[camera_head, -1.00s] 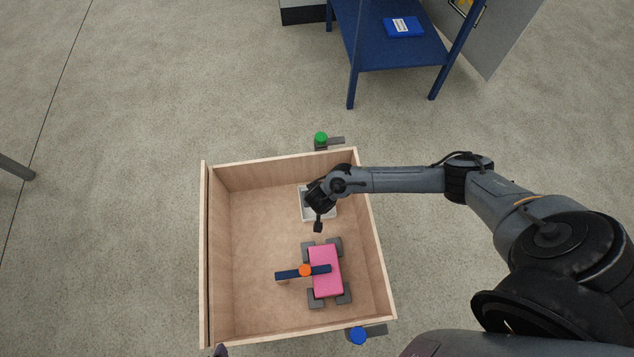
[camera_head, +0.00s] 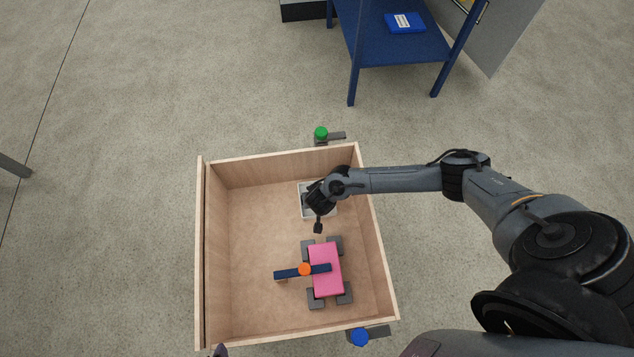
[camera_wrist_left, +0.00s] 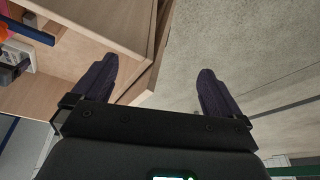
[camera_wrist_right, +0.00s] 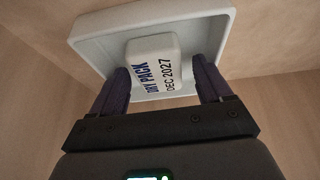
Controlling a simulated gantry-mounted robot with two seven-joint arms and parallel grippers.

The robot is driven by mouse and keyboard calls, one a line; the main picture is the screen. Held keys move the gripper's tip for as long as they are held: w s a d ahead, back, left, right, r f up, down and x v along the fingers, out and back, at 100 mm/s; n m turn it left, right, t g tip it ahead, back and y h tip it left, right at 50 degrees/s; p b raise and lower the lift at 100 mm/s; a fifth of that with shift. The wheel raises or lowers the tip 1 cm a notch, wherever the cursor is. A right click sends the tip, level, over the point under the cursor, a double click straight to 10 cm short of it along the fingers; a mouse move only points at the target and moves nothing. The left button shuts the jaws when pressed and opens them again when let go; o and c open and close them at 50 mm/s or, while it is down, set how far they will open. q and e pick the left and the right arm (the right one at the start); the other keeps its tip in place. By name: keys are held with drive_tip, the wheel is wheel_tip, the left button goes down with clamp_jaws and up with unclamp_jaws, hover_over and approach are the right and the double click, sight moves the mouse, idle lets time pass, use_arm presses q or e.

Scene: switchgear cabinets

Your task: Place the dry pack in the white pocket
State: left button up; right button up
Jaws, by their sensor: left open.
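The dry pack (camera_wrist_right: 155,68) is a small white block with dark "DRY PACK DEC 2027" lettering. In the right wrist view it lies within the outline of the white pocket (camera_wrist_right: 95,40), a shallow white tray with raised walls. In the head view the pocket (camera_head: 305,209) is in the upper right of the wooden box, partly hidden by my right gripper (camera_head: 318,228). My right gripper's fingers (camera_wrist_right: 162,78) are apart near the pack, with a gap visible on its right side. Whether the left finger touches it is unclear. My left gripper (camera_wrist_left: 155,78) is open and empty near the wooden box's edge.
The wooden box (camera_head: 203,250) has raised walls. Inside it are a pink block (camera_head: 324,282) on grey supports and a dark bar (camera_head: 287,274) with an orange knob. Green (camera_head: 321,133) and blue (camera_head: 360,337) knobs sit outside. The box's left floor is clear.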

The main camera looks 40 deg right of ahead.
drive_tip(key=shift+r, duration=0.25)
drive_tip(key=s+a+r+n+y+p, duration=0.15)
drive_tip(key=s+a+r+p, duration=0.25)
drive_tip(key=a+r, duration=0.45)
drive_tip(key=s+a+r+n+y+p, duration=0.1)
drive_tip(key=s+a+r+n+p, duration=0.35)
drive_tip(key=r, duration=0.65)
drive_tip(key=s+d+r+n, duration=0.2)
drive_tip(key=s+d+r, duration=0.5)
drive_tip(key=s+r, duration=0.1)
drive_tip(key=shift+r+n, duration=0.4)
drive_tip(key=shift+r, duration=0.05)
drive_tip(key=shift+s+y, duration=0.1)
drive_tip(key=shift+y, duration=0.15)
